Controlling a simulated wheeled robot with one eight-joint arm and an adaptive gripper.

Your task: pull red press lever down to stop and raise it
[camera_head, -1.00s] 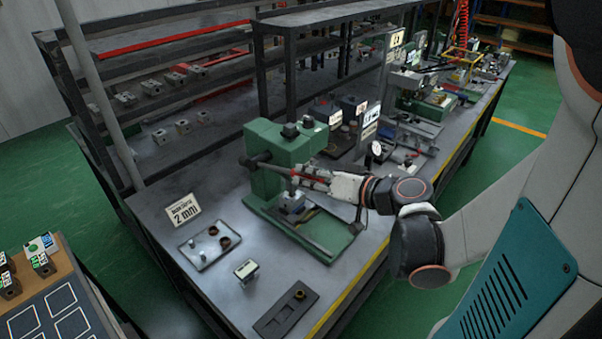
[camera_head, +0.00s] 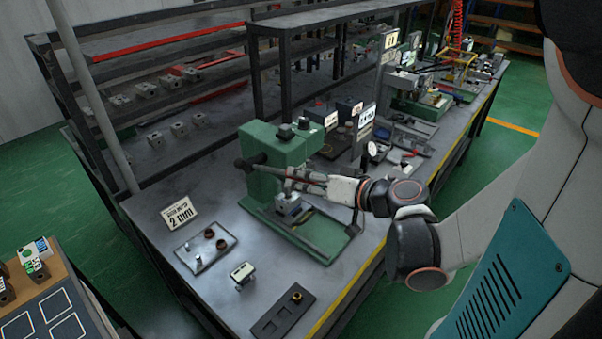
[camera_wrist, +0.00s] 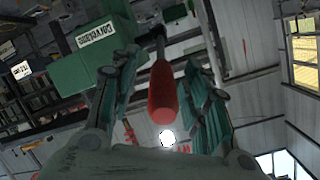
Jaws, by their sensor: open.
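The green arbor press (camera_head: 275,145) stands on the workbench, with a metal part on its base under the ram. Its lever is a dark rod with a red grip, reaching out from the press head toward my gripper. In the wrist view the red lever grip (camera_wrist: 163,92) points toward the camera, between my two finger sets. My gripper (camera_head: 292,180) is open around the lever, in front of the press head. In the wrist view my gripper (camera_wrist: 165,85) shows a finger on each side of the red grip, with gaps visible. Contact cannot be told.
A tray (camera_head: 205,247) with small parts, a "2 mm" sign (camera_head: 179,212), a small block (camera_head: 243,273) and a dark plate (camera_head: 283,311) lie on the bench. Shelving stands behind. Other fixtures fill the bench beyond the press.

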